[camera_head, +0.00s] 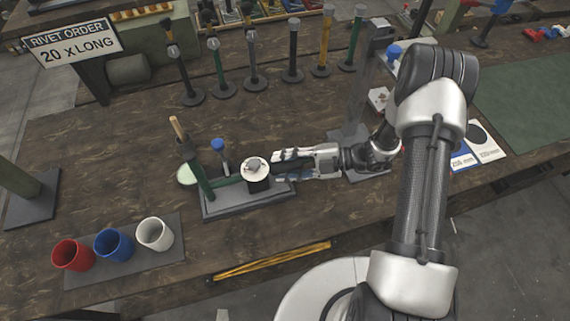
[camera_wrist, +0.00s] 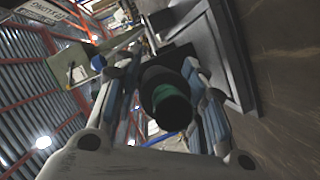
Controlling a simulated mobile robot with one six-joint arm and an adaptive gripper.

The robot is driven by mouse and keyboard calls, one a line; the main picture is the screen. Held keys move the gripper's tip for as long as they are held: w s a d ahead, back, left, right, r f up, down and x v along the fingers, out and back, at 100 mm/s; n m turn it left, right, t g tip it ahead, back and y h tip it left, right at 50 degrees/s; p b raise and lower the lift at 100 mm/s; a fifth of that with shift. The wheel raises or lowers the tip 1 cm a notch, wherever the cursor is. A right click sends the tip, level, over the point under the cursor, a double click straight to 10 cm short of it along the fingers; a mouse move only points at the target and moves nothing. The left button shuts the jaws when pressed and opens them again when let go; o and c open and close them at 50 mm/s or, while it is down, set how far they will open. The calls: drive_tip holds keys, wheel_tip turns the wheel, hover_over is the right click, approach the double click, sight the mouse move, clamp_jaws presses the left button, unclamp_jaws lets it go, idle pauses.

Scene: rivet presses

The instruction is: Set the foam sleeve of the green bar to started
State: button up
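In the wrist view, a dark foam sleeve (camera_wrist: 160,77) surrounds the green bar (camera_wrist: 172,112). The bar's green end faces the camera between my fingers. In the head view, the green bar (camera_head: 229,181) runs right from a green post (camera_head: 197,178) on a grey base. The dark sleeve (camera_head: 258,185) is partly hidden below a white disc (camera_head: 256,167). My gripper (camera_head: 279,166) comes from the right, with its fingers apart. In the wrist view, my gripper (camera_wrist: 165,95) has one finger each side of the sleeve; contact is unclear.
The press base (camera_head: 222,207) stands on a brown bench. A blue-topped lever (camera_head: 219,148) stands behind the bar. Red (camera_head: 72,256), blue (camera_head: 113,245) and white (camera_head: 155,234) cups are front left. Several upright tools stand at the back. Yellow rods (camera_head: 272,261) lie at the front edge.

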sight(311, 158)
clamp_jaws()
idle(0.3)
drive_tip(key=d, duration=0.2)
drive_tip(key=w+d+p, duration=0.1)
drive_tip(key=d, duration=0.1)
drive_tip(key=w+d, duration=0.1)
drive_tip(key=d, duration=0.2)
drive_tip(key=shift+w+d, duration=0.1)
drive_tip(key=shift+w, duration=0.05)
drive_tip(key=shift+o, duration=1.9)
unclamp_jaws()
